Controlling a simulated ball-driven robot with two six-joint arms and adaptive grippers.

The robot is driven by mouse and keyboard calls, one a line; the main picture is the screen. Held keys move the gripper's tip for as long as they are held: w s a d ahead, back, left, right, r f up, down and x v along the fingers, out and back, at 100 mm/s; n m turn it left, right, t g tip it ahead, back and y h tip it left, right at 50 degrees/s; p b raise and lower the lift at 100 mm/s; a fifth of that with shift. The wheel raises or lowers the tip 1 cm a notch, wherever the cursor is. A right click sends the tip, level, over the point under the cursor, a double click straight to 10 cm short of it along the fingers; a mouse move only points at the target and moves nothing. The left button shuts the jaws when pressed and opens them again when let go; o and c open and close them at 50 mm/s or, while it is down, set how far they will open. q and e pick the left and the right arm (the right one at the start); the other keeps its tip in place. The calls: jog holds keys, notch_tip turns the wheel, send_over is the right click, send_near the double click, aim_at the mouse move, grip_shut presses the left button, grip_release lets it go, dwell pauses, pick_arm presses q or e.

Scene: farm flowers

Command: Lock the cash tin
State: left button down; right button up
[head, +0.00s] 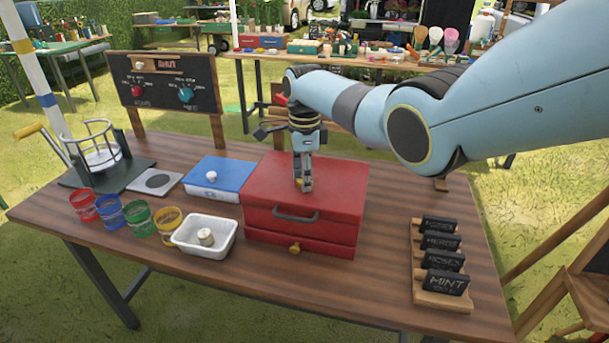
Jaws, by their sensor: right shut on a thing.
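The red cash tin (262,190) stands at the middle of the wooden table, lid down. It has a grey handle (295,214) on its front and a small brass piece (294,249) low on the front. My right gripper (304,184) points straight down over the top of the tin. Its fingers are shut on a small pale thing at the lid, mostly hidden by the fingertips; I cannot tell exactly what it is. My left gripper is not in view.
A blue box (220,178) with a white knob, a white tray (205,235) and several coloured cups (139,219) stand to the left. A rack of black labels (442,262) stands at the right. A chalkboard (165,84) stands behind. The table between tin and rack is clear.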

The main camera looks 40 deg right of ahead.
jog(key=shift+n, duration=0.3)
jog(key=n+p, duration=0.1)
jog(key=n, duration=0.1)
jog(key=shift+r+n, duration=0.1)
jog(key=shift+n, duration=0.3)
jog(key=n+p, duration=0.1)
jog(key=n, duration=0.3)
jog(key=n+p, duration=0.1)
jog(key=n, duration=0.4)
jog(key=shift+n, duration=2.7)
jog(key=o, duration=1.2)
jog(key=shift+c, duration=0.2)
